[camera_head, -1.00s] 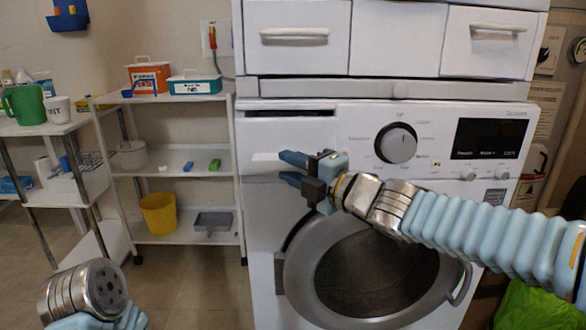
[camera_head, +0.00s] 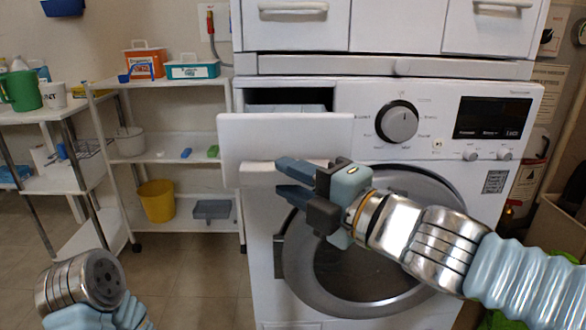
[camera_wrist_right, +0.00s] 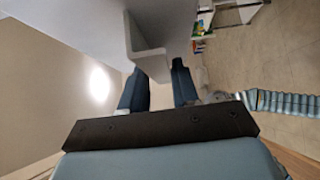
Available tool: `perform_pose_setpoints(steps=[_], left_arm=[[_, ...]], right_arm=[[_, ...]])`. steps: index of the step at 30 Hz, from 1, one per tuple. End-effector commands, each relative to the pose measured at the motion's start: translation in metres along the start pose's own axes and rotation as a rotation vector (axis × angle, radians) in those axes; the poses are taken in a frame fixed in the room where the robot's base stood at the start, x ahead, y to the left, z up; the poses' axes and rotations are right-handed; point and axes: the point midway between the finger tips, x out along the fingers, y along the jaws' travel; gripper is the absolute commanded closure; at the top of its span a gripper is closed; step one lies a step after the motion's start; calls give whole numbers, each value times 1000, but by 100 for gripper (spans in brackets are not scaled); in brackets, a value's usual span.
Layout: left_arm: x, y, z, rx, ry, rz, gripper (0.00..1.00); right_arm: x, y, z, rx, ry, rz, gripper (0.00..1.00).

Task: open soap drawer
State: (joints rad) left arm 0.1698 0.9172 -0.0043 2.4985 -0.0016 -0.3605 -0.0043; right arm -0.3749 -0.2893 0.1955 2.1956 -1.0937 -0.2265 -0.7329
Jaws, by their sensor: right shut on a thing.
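The soap drawer (camera_head: 270,138) of the white washing machine (camera_head: 262,240) is pulled part way out at its upper left. Its open slot and light inside (camera_head: 290,106) show above the white front. A white handle ledge (camera_head: 256,179) sticks out at the bottom of the front. My right gripper (camera_head: 284,177) is shut on this handle from the right. In the right wrist view, the handle (camera_wrist_right: 148,62) lies between the two dark blue fingers (camera_wrist_right: 160,86), with the pale drawer front above. My left arm shows at the lower left, but its gripper is not in view.
The machine's round door (camera_head: 375,255) is shut below my right arm. The dial (camera_head: 396,122) and display (camera_head: 492,118) are right of the drawer. A white shelf rack (camera_head: 170,83) stands left of the machine, with floor between it and my left arm.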

Motion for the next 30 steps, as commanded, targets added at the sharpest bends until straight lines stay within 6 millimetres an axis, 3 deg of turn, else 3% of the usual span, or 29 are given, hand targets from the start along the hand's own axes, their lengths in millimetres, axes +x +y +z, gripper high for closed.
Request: perform_pose_setpoints(steps=[9,10,12,22,30], left_arm=[[1,0,0,0,0,0,53],[1,0,0,0,0,0,53],[1,0,0,0,0,0,53],[-4,2,0,0,0,0,53],[-27,15,2,7,-6,6,53]], right_arm=[[-1,-7,0,4,-4,-14,100],[-1,-7,0,4,-4,-14,65],[-1,-6,0,4,-4,-13,55],[-7,-1,-1,1,-2,-6,53],[-54,2,-1,2,-2,-6,53]])
